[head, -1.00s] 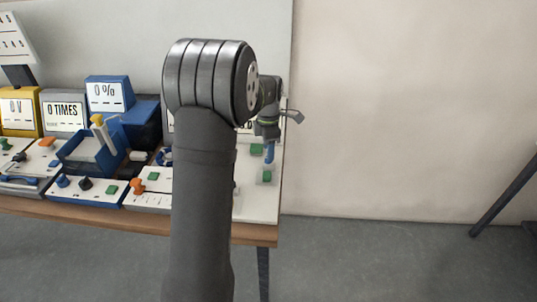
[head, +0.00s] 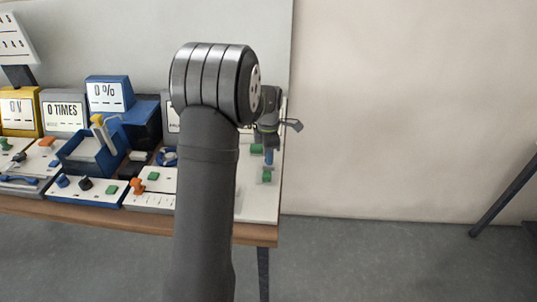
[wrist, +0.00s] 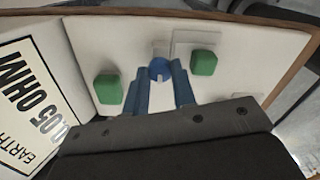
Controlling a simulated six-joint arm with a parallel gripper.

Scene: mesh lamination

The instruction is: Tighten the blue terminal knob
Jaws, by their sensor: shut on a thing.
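The blue terminal knob (wrist: 159,68) is a small round knob on a white panel (wrist: 135,30) in the wrist view. My gripper (wrist: 160,78) has two blue fingers, shut on the knob with one fingertip at each side. In the head view my gripper (head: 268,157) points down over the white panel at the right end of the bench. The knob itself cannot be made out there between the fingers.
Green blocks stand left (wrist: 109,89) and right (wrist: 203,62) of the knob, close to my fingers. A sign reading 0.05 OHM EARTH (wrist: 35,95) is at the left. The wooden bench edge (head: 255,233) runs along the front, with open floor beyond.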

